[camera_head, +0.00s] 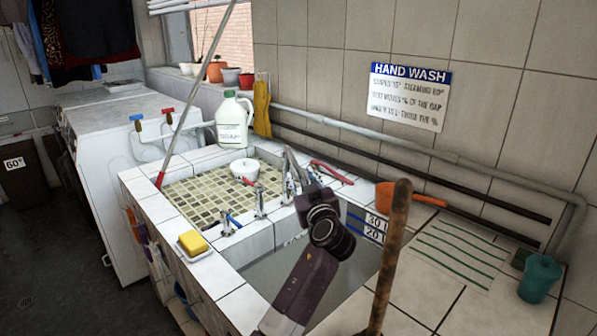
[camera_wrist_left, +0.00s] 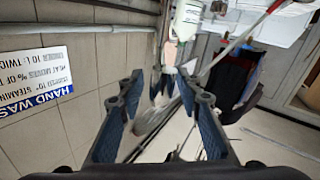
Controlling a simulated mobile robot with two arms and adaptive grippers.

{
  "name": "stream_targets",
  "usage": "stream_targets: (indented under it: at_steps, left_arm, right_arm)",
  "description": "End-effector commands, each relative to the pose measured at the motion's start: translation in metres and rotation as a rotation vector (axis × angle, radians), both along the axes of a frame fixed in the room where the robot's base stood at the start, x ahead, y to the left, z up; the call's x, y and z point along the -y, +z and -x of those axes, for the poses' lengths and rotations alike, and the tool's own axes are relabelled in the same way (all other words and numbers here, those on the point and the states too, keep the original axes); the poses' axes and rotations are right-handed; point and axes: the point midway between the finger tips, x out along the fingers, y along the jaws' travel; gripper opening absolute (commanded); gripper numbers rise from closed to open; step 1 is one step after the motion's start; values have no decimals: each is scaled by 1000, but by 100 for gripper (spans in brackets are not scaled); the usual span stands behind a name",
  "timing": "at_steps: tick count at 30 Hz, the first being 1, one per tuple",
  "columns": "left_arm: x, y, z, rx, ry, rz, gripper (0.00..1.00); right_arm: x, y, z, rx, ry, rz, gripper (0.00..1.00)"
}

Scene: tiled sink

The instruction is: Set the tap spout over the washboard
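Chrome tap fittings (camera_head: 260,200) stand on the tiled divider between the shallow mosaic-floored basin and the deeper basin. The tap spout cannot be told apart clearly from my gripper's fingers in the head view. My left gripper (camera_head: 292,178) is at the far end of this divider, its fingers pointing away and up-left. In the left wrist view its two blue-padded fingers (camera_wrist_left: 160,84) are apart, with a blurred grey shape between them; contact cannot be told. A pale panel with green stripes (camera_head: 457,250) lies on the right-hand tiled top; I cannot tell whether it is the washboard. My right gripper is out of view.
A white bowl (camera_head: 244,169) sits in the mosaic basin (camera_head: 190,196). A green-capped jug (camera_head: 233,120) stands behind it. A yellow sponge (camera_head: 193,243) lies on the front-left rim. A rusty upright pole (camera_head: 390,255) stands near my arm. A teal cup (camera_head: 540,278) is at right.

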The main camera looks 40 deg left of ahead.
Motion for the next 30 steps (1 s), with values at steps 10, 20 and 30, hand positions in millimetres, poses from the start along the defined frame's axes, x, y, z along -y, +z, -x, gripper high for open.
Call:
stream_targets:
  at_steps: [10, 20, 30]
  left_arm:
    - [-35, 0, -25, 0, 0, 0, 32]
    - [-38, 0, -27, 0, 0, 1, 32]
    - [-38, 0, -27, 0, 0, 1, 0]
  right_arm:
    - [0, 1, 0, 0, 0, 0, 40]
    - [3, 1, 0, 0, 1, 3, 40]
    - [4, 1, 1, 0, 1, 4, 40]
